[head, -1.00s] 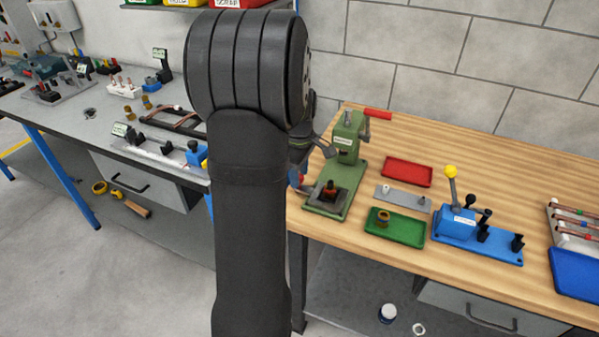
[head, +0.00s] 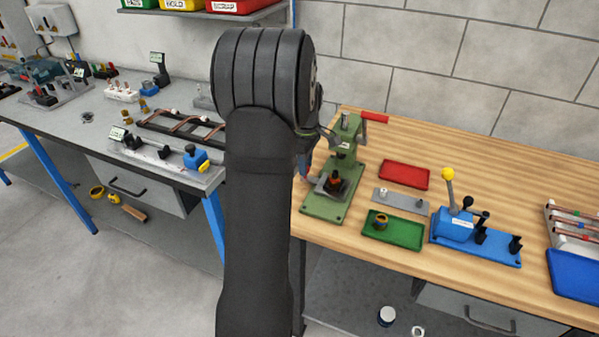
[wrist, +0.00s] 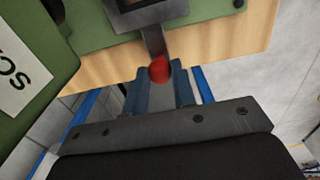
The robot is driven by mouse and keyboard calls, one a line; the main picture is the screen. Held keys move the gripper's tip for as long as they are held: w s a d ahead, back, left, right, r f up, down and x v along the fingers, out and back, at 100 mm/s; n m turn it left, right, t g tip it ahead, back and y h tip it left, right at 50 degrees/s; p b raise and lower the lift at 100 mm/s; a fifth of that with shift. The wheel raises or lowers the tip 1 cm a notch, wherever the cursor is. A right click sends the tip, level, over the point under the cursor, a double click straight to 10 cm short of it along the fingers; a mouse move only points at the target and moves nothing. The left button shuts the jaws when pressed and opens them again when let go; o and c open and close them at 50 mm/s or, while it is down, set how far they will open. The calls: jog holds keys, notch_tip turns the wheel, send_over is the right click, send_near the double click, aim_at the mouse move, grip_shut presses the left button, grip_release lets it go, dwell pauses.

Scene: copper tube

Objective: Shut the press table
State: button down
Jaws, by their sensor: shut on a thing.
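The green press (head: 345,135) stands at the left end of the wooden bench, with its base (head: 322,210) flat on it. The dark press table (head: 322,184) sits on that base, below the ram, and carries a dark and orange-brown part (head: 335,181). In the wrist view, a grey handle bar (wrist: 153,40) runs from the table to a red knob (wrist: 159,70). My gripper (wrist: 160,82) is shut on this knob, with a blue finger on either side. In the head view, my arm hides most of the gripper and the knob.
A red tray (head: 404,175), a grey plate (head: 401,199) and a green tray (head: 393,228) lie right of the press. A blue lever fixture (head: 455,226) stands further right. The press's red lever (head: 374,118) points right. A grey bench (head: 60,115) stands left.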

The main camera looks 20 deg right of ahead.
jog(key=shift+w+d, duration=0.6)
jog(key=shift+w, duration=0.05)
jog(key=shift+r, duration=0.1)
jog(key=c, duration=1.2)
grip_release()
notch_tip(320, 180, up, 17)
jog(key=shift+r, duration=0.2)
